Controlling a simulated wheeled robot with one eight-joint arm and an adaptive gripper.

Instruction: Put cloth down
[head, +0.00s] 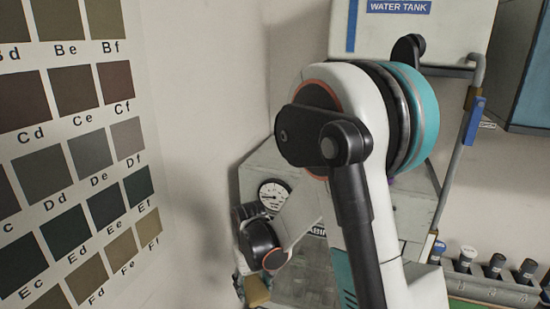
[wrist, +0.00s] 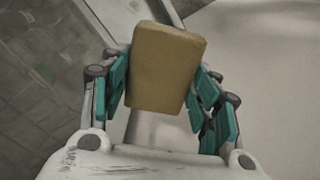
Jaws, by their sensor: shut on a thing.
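The cloth is a tan, block-shaped piece (wrist: 166,66) in the wrist view, with a flat face and rounded edges. My gripper (wrist: 158,92) is shut on it, with teal finger pads on its left and right sides. In the head view the same tan cloth (head: 257,291) shows low, left of centre, below my wrist. It appears held in the air; its gap to any surface below cannot be told. My fingers are mostly hidden in the head view.
A grey cabinet with a round gauge (head: 273,195) stands behind my arm. A white water tank (head: 420,28) and pipe (head: 450,150) are above right. A rack of capped vials (head: 490,285) is at lower right. A colour-chart wall (head: 80,160) stands left.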

